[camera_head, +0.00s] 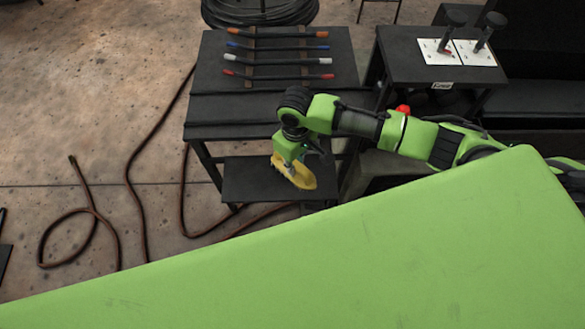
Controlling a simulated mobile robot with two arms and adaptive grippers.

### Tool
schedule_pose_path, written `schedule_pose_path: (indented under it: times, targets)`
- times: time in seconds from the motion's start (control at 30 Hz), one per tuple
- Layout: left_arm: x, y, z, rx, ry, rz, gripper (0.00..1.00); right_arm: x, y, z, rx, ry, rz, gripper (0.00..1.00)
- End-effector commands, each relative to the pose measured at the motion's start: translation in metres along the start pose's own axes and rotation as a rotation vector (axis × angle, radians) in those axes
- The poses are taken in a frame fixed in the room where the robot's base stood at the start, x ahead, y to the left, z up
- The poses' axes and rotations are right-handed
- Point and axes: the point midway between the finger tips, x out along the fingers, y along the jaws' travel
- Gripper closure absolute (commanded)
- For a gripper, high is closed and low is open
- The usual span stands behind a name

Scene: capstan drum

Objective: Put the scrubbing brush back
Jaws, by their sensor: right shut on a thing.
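The scrubbing brush (299,177) is yellow and shows just below my right gripper (290,160). The gripper points down and is shut on the brush, hiding part of it. The brush is over the lower dark shelf (245,183) of the black stand. I cannot tell whether it touches the shelf. My left gripper is not in view.
The stand's upper top (205,85) holds several tools with coloured ends on a rack. A dark side table (400,68) with two levers on white plates stands at right. Hoses (128,185) lie on the floor at left. A large green surface (330,265) fills the foreground.

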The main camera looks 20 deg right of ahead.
Motion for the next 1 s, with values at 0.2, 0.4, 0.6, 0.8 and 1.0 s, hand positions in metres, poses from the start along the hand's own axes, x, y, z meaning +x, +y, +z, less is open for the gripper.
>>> schedule_pose_path:
  times: [0.2,0.4,0.6,0.8,1.0]
  targets:
    - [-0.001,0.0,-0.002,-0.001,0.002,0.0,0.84,0.015,-0.003,-0.008,0.0,-0.002,0.002,1.0]
    - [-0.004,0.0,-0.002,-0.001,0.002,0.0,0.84,0.038,-0.002,-0.007,0.0,-0.001,0.002,1.0]
    - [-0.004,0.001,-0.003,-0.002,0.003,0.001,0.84,0.04,-0.003,-0.008,-0.001,0.001,0.001,1.0]
    - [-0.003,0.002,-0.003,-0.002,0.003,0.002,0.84,0.043,-0.003,-0.007,0.0,0.0,0.001,0.78]
    - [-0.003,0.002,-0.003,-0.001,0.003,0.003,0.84,0.043,-0.002,-0.007,0.0,0.0,0.001,0.67]
